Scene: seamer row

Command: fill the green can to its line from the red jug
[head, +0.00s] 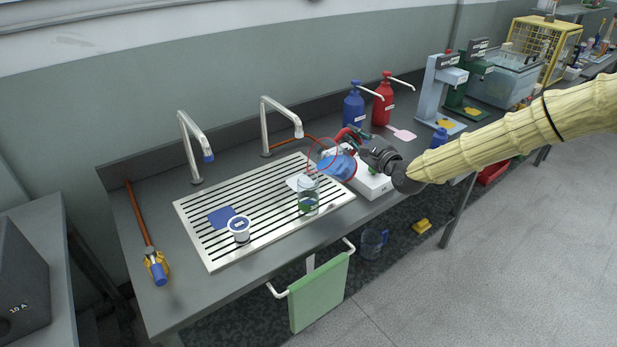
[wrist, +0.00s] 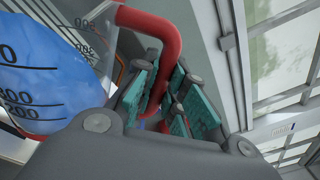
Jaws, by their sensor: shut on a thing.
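The red jug (head: 322,143) is a clear vessel with a red rim and red handle, holding blue liquid. It is tilted, its mouth towards the left, above and right of a clear can with green low on it (head: 308,204). I take this for the green can; it stands upright on the slotted drain tray. My gripper (head: 355,137) is shut on the jug's handle. In the wrist view the red handle (wrist: 152,22) passes between my fingers (wrist: 163,98), with the jug's blue liquid (wrist: 35,70) at left. I cannot tell whether liquid is flowing or where the can's line is.
Two taps (head: 187,145) (head: 266,125) stand behind. A white box (head: 376,186) sits right of the tray. Blue (head: 353,106) and red (head: 383,102) pump bottles stand at the back.

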